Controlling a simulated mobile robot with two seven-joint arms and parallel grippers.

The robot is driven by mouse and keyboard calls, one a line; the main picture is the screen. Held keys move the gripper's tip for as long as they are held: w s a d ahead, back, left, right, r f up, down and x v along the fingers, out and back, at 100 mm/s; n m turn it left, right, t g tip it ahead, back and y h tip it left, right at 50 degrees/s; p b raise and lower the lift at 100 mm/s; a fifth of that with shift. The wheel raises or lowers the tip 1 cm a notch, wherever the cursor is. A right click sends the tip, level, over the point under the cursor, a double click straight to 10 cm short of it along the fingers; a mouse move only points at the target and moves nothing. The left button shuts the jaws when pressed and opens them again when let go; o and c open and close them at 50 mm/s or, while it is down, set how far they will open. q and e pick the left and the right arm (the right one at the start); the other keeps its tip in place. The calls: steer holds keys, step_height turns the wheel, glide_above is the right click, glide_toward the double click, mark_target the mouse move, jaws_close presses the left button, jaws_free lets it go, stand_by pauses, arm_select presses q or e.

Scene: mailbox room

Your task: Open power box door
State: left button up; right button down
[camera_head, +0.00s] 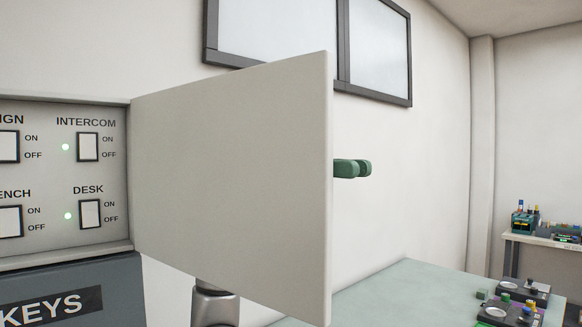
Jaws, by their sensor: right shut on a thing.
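The power box door (235,185) is a plain pale panel, swung wide out from its hinge side at the left. Its inner face is toward me. The power box (117,190) stands open at the left, with labelled switches and green lights. A small green two-part piece shows just past the door's free edge; I take it for the fingertips of my right gripper (355,168), but cannot be sure. The door hides the rest of this gripper and its hold on the door. A grey link of my arm shows below the door. My left gripper is out of view.
A dark KEYS box (105,275) is under the power box. A pale green table (400,285) with small devices (510,308) is at the lower right. A framed double panel (378,50) hangs on the wall behind. A side bench (545,240) stands at the far right.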

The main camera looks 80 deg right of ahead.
mark_target(232, 172)
steer(key=c, duration=1.2)
jaws_free()
steer(key=shift+w, duration=0.1)
steer(key=shift+p+v, duration=0.3)
steer(key=shift+v, duration=3.45)
